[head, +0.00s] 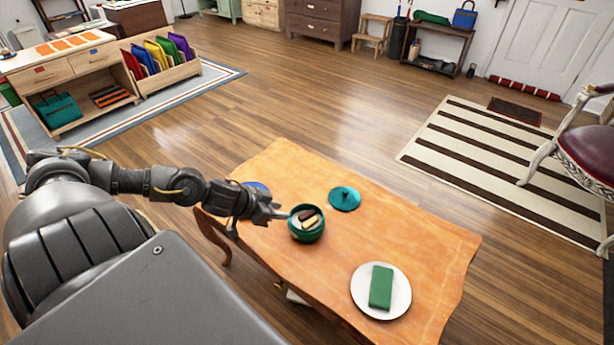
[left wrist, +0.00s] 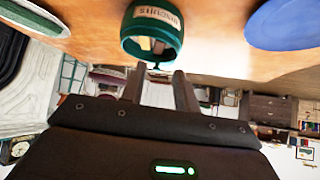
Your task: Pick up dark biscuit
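A teal biscuit jar (head: 307,234) stands without its lid on the wooden table. Inside it, the dark biscuit (head: 305,214) lies beside a pale yellow biscuit (head: 311,222). My left gripper (head: 279,212) is just left of the jar, close to its rim, pointing towards it. In the left wrist view the picture is upside down; the jar (left wrist: 152,18) with its label is beyond the fingertips (left wrist: 160,76), which are apart with nothing between them. My right gripper is not in view.
A teal lid (head: 345,198) lies behind and right of the jar. A white plate (head: 402,301) with a green block (head: 381,287) is at the front right. A blue plate (head: 258,188) is partly hidden behind my left arm. The table (head: 438,247) is bare at the right.

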